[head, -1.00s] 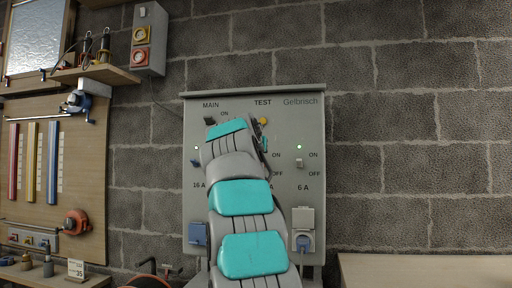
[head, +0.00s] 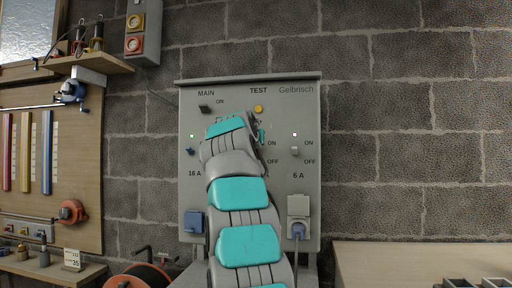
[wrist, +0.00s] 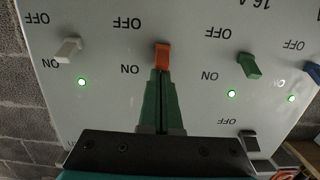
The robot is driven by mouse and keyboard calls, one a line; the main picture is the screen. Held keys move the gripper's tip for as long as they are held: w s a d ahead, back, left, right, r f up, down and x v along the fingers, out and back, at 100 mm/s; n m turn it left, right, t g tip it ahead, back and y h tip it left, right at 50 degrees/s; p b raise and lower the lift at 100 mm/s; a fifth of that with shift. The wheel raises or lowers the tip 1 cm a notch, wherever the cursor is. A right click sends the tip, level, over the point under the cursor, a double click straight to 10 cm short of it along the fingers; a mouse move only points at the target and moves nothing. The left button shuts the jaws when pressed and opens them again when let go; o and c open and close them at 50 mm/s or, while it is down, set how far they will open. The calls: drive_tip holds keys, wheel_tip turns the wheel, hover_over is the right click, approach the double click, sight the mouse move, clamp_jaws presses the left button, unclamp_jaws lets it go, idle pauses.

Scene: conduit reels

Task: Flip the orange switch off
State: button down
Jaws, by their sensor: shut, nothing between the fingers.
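The orange switch (wrist: 162,56) is on the grey panel (wrist: 195,22), in the middle of the wrist view, which shows the panel upside down. Its lever stands between an OFF label above and an ON label below in that picture. My gripper (wrist: 160,73) is shut and empty, its green fingertips at the lever's ON-side end; I cannot tell whether they touch. In the head view my arm hides the orange switch.
In the wrist view a white switch (wrist: 68,49), a green switch (wrist: 249,66) and a blue switch (wrist: 312,72) flank the orange one, with lit green lamps nearby. In the head view, sockets are low on the panel and a bench (head: 420,258) is at the right.

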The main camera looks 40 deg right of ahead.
drive_tip(key=shift+s+a+f+t+h+b, duration=0.2)
drive_tip(key=shift+f+t+h+b, duration=0.55)
drive_tip(key=shift+b, duration=2.55)
drive_tip(key=shift+a+t+h+b, duration=0.2)
drive_tip(key=shift+t+h+b, duration=0.35)
drive_tip(key=shift+b, duration=0.7)
